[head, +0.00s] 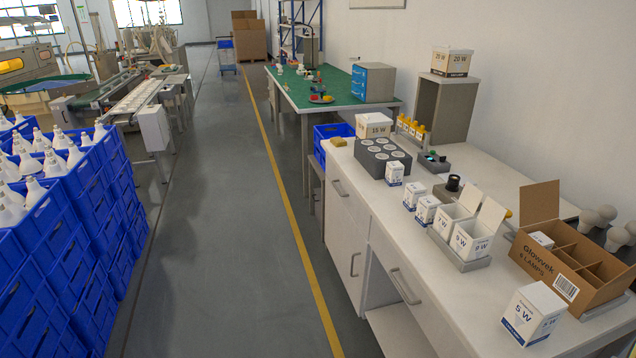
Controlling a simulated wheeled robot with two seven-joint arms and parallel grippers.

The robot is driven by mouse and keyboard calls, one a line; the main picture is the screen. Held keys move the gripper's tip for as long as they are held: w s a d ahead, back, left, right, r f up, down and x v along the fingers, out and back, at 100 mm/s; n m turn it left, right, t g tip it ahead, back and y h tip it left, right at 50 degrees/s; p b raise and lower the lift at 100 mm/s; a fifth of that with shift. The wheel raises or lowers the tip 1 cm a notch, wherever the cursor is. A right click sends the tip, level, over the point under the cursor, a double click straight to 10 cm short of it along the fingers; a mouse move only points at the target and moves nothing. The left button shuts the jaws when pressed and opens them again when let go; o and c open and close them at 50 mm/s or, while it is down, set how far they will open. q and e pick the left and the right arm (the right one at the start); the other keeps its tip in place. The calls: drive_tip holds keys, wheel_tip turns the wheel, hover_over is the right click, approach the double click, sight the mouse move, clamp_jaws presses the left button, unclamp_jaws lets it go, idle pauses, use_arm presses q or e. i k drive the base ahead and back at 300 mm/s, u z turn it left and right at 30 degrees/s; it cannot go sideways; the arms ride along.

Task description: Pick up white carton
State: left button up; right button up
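Several white cartons stand on the white bench. The largest near one is a closed carton marked 5 W (533,314) at the front right. Two open-topped cartons, one marked 7 W (451,221) and one marked 9 W (472,239), sit in a grey holder (459,259). Small closed white cartons (414,195) (427,209) stand just behind them. Another small carton (394,172) stands in front of a grey block with round sockets (382,157). Which carton the task means cannot be told. Neither gripper is in view.
A brown divided box marked Glowvek (560,284) stands open beside the 5 W carton, with a white carton inside. White bulbs (598,216) lie by the wall. Stacked blue crates (72,225) fill the left. The grey floor (225,220) between is clear.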

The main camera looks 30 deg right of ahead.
sight(395, 172)
drive_tip(key=u, duration=0.15)
drive_tip(key=i, duration=0.6)
drive_tip(key=z, duration=0.75)
drive_tip(key=i, duration=1.7)
drive_tip(key=z, duration=1.95)
drive_tip(key=i, duration=0.7)
drive_tip(key=z, duration=0.7)
